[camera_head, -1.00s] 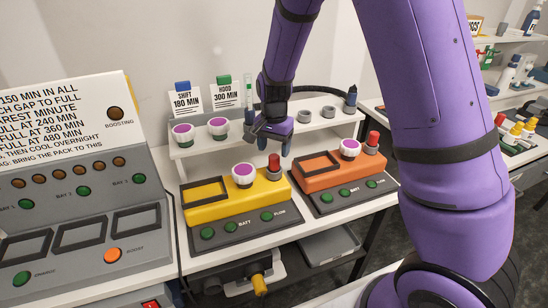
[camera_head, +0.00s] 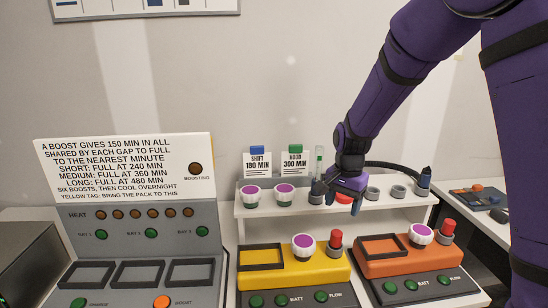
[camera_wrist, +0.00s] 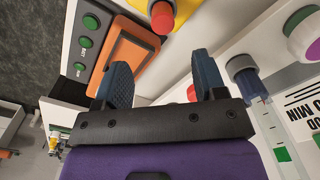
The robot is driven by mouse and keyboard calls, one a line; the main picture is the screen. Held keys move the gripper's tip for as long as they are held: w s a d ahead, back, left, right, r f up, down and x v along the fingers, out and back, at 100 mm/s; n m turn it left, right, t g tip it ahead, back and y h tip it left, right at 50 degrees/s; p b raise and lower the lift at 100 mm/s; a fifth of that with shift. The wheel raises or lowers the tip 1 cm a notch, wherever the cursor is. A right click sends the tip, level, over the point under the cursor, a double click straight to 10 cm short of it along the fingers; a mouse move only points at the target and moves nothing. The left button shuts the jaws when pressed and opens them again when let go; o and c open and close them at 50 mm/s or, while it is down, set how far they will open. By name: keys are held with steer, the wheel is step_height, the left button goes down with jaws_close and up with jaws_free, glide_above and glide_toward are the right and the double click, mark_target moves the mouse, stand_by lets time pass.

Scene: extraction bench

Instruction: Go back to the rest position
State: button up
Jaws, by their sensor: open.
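My gripper (camera_head: 333,190) is at the front of the white two-level shelf (camera_head: 262,213), and its jaws are apart. In the wrist view my gripper (camera_wrist: 163,72) shows two dark blue fingers spread wide, with nothing held between them. A small red-topped piece (camera_head: 344,198) sits on the shelf right by the fingers, partly hidden by them. In the wrist view a red piece (camera_wrist: 191,92) shows near the right finger; I cannot tell whether it touches.
A yellow unit (camera_head: 290,275) and an orange unit (camera_head: 402,258) stand below the shelf. Purple-topped knobs (camera_head: 284,192) and grey sockets (camera_head: 398,191) line the shelf. A charger panel with a sign (camera_head: 125,170) stands left.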

steer(key=s+d+r+n+t+y, duration=0.1)
steer(key=s+d+r+n, duration=0.1)
steer(key=s+r, duration=0.55)
steer(key=s+d+r+n+t, duration=0.1)
steer(key=s+d+r+n, duration=0.15)
steer(key=s+r, duration=0.45)
steer(key=s+d+r+n+t, duration=0.1)
steer(key=s+r+n, duration=0.1)
steer(key=s, duration=0.5)
steer(key=s+d+r+n+t+h, duration=0.1)
steer(key=s+r+n+t, duration=0.1)
steer(key=s, duration=0.5)
steer(key=shift+s+r, duration=0.2)
steer(key=shift+r, duration=0.45)
steer(key=shift+w+n, duration=0.1)
steer(key=shift+n, duration=0.15)
steer(key=shift+c, duration=0.3)
